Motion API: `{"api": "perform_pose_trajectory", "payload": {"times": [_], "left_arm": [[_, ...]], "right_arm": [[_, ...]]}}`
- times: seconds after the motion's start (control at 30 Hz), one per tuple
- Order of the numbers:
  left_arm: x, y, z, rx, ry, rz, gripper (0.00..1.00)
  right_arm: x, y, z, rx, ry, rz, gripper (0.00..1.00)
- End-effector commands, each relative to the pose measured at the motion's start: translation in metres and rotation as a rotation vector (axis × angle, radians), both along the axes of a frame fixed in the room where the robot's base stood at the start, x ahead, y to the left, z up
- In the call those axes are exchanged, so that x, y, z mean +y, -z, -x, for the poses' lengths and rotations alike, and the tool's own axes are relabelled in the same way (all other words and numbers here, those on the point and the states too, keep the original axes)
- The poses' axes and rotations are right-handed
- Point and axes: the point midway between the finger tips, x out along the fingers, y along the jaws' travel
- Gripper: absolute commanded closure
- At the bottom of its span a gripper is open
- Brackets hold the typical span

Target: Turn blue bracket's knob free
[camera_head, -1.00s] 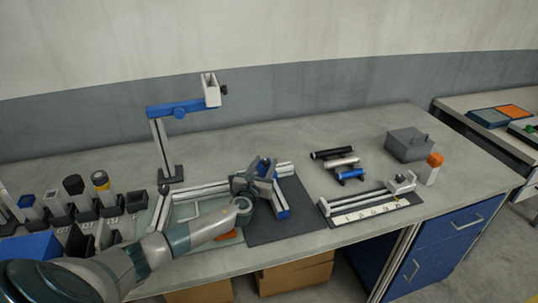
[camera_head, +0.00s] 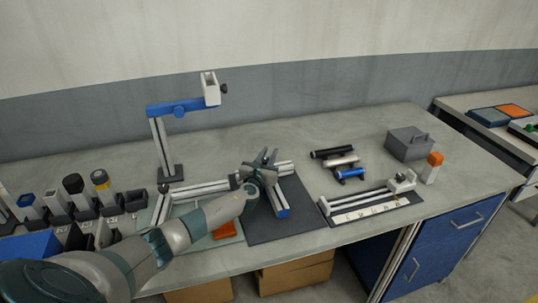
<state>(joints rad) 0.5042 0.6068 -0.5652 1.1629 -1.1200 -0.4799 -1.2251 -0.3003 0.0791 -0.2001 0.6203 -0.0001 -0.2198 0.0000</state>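A blue-ended profile piece (camera_head: 281,211) lies on a dark mat (camera_head: 300,224) at the middle of the bench, beside a light metal rail frame (camera_head: 200,189). My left gripper (camera_head: 266,159) is over the far end of this piece, with its fingers pointing away from me. It hides that end and any knob there, and I cannot tell whether the fingers grip anything. At the back left a stand carries a blue arm (camera_head: 165,109) with a blue round knob (camera_head: 179,110) and a light block (camera_head: 210,90) with a dark knob. My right gripper is out of view.
Black, silver and blue cylinders (camera_head: 350,174) lie right of the mat. A rail fixture with a marked strip (camera_head: 370,209), a grey box (camera_head: 408,145) and an orange-capped bottle (camera_head: 433,168) stand further right. Holders with several parts (camera_head: 80,192) line the left. The back middle is clear.

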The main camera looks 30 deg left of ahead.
Motion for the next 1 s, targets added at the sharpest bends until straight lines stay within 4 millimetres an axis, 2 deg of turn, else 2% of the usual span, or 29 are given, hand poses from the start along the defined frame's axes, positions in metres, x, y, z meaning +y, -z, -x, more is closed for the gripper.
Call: {"api": "perform_pose_trajectory", "payload": {"times": [0.07,0.57,0.83,1.0], "left_arm": [[0.000,0.000,0.000,0.000,0.000,0.000,1.00],[0.001,-0.001,0.001,0.000,-0.077,0.002,1.00],[0.007,0.000,0.003,0.002,-0.253,0.005,1.00],[0.011,0.001,0.006,0.001,-0.404,0.004,1.00]], "right_arm": [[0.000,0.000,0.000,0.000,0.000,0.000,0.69],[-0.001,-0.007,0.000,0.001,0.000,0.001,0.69],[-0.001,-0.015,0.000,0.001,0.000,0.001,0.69],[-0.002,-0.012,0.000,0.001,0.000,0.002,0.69]]}}
